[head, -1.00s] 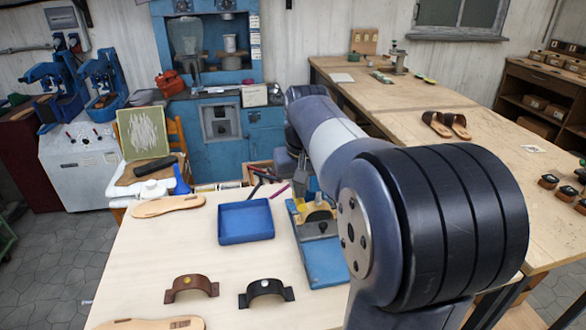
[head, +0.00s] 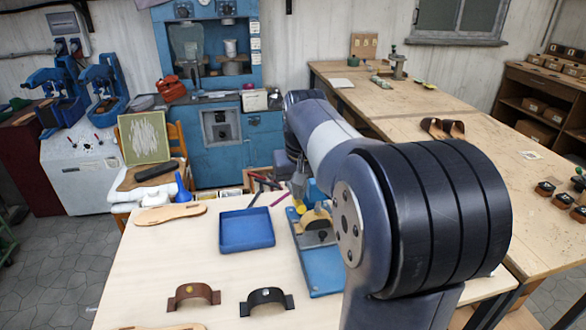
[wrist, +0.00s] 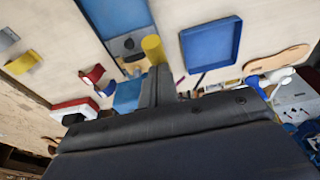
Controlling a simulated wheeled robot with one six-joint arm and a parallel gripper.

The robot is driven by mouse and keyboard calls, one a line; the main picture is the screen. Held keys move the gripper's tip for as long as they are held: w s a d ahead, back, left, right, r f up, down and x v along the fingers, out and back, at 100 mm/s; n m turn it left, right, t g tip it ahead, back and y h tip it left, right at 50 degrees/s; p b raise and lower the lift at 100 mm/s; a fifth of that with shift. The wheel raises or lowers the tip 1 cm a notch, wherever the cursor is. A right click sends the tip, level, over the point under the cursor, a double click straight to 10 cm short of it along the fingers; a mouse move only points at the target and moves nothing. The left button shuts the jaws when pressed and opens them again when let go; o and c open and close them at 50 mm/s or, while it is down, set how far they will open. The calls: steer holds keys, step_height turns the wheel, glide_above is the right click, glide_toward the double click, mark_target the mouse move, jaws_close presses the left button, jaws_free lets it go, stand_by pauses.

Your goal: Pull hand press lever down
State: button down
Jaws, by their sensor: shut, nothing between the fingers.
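The hand press (head: 322,262) has a flat blue base and stands on the light table right of the blue tray. Its grey and tan middle parts show beside my arm. A yellow knob (head: 301,210), which looks like the end of the press lever, shows at its upper left. In the wrist view the yellow knob (wrist: 153,48) is just above the tips of my gripper (wrist: 160,72), with the press base (wrist: 108,15) beyond. My gripper is shut and empty. I cannot tell whether it touches the knob. My arm hides part of the press in the head view.
The blue tray (head: 246,231) lies left of the press. A brown strap piece (head: 193,296), a black strap piece (head: 266,301) and a tan sole (head: 171,214) lie on the table. Pens (head: 264,183) lie behind the tray. A long wooden bench (head: 420,110) runs along the right.

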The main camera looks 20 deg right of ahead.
step_height(320, 180, up, 8)
steer(key=w+p, duration=0.2)
steer(key=p, duration=0.3)
steer(key=shift+d+r, duration=0.25)
steer(key=shift+w, duration=0.1)
